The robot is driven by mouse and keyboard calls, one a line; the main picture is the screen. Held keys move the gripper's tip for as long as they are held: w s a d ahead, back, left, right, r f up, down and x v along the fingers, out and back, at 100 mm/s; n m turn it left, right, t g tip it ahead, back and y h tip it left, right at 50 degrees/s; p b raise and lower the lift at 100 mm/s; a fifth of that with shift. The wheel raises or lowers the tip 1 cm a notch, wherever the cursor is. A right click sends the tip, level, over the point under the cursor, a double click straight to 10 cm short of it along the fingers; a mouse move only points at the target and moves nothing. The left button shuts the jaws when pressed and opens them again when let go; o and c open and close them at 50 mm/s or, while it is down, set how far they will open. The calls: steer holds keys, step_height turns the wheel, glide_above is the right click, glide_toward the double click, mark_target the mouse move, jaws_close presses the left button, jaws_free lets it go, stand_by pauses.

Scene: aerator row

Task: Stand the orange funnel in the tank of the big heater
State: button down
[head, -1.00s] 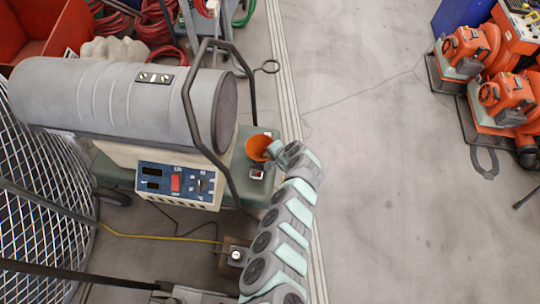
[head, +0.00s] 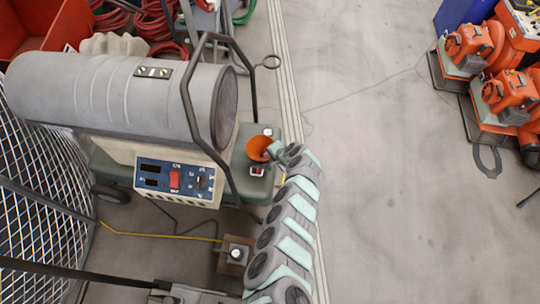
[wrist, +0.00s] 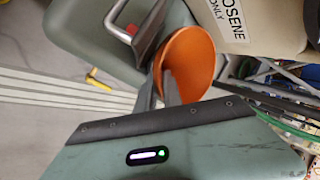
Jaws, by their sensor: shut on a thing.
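The big heater (head: 120,100) is a grey cylinder with a blue control panel, on a green tank (head: 235,190). The orange funnel (head: 258,148) shows at the tank's right end in the head view, its wide mouth facing up. My gripper (head: 281,152) is shut on it from the right. In the wrist view, the grey fingers of my gripper (wrist: 160,75) grip the rim of the funnel (wrist: 190,62), and the green tank (wrist: 85,25) lies behind. The funnel's spout and the filler opening are hidden, so I cannot tell whether the spout is inside.
The heater's bent handle (head: 190,90) rises close to the funnel. A small red-topped fitting (head: 257,171) sits on the tank near my gripper. A wire-mesh cage (head: 40,190) stands at the left. Orange machines (head: 500,90) stand far right, with clear floor between.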

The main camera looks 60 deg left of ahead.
steer(key=shift+f, duration=0.5)
steer(key=c, duration=1.4)
jaws_free()
steer(key=shift+w, duration=0.1)
steer(key=shift+r, duration=0.1)
steer(key=shift+r+p, duration=4.4)
steer(key=shift+r, duration=0.05)
steer(key=shift+w, duration=0.1)
